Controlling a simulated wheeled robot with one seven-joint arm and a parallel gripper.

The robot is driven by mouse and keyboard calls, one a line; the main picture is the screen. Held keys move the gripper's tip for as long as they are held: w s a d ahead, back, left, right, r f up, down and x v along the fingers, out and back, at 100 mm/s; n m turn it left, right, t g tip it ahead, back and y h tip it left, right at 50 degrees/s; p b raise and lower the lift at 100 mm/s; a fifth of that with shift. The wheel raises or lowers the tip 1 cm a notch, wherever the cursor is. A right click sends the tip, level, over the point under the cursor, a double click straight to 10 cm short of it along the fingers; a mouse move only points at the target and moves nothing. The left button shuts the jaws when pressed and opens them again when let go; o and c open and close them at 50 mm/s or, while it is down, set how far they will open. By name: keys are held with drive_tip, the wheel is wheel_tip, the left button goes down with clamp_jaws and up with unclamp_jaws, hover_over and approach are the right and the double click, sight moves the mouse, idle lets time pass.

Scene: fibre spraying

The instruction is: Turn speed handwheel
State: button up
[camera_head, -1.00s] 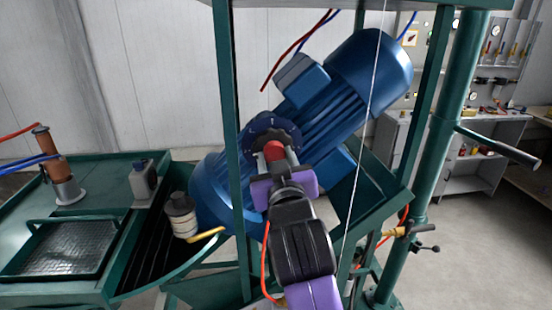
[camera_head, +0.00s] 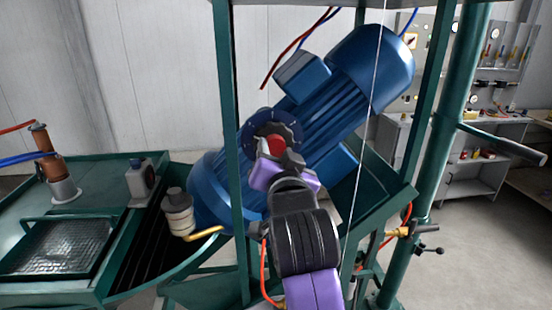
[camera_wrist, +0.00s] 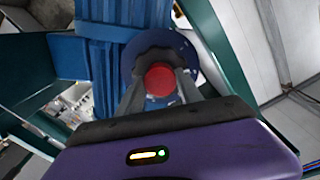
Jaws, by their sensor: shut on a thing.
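The speed handwheel is a dark lobed knob with a red centre (camera_wrist: 160,80), set on a dark blue round dial (camera_wrist: 188,58) with light marks. In the head view the dial (camera_head: 291,125) sits on the side of the large blue motor (camera_head: 345,95). My gripper (camera_wrist: 160,85) is shut on the handwheel, with one grey finger on each side of the red centre. In the head view my purple and black wrist hides the lower part of the knob.
Green frame posts (camera_head: 226,100) stand left and right of my arm, and a thin pale cable runs down at its right. A grey-white cylinder (camera_head: 179,215) with a yellow pipe is at left. A workbench (camera_head: 490,150) stands behind at right.

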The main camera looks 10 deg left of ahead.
drive_tip(key=m+b, duration=0.3)
drive_tip(key=m, duration=0.3)
drive_tip(key=shift+m, duration=0.3)
drive_tip(key=m+b, duration=0.2)
drive_tip(key=m, duration=0.4)
idle(0.4)
drive_tip(key=o, duration=1.4)
drive_tip(key=shift+c, duration=0.2)
drive_tip(key=shift+s+b, duration=0.1)
drive_tip(key=shift+b, duration=0.2)
drive_tip(key=b+v, duration=0.1)
drive_tip(key=v, duration=0.6)
drive_tip(key=shift+s, duration=0.35)
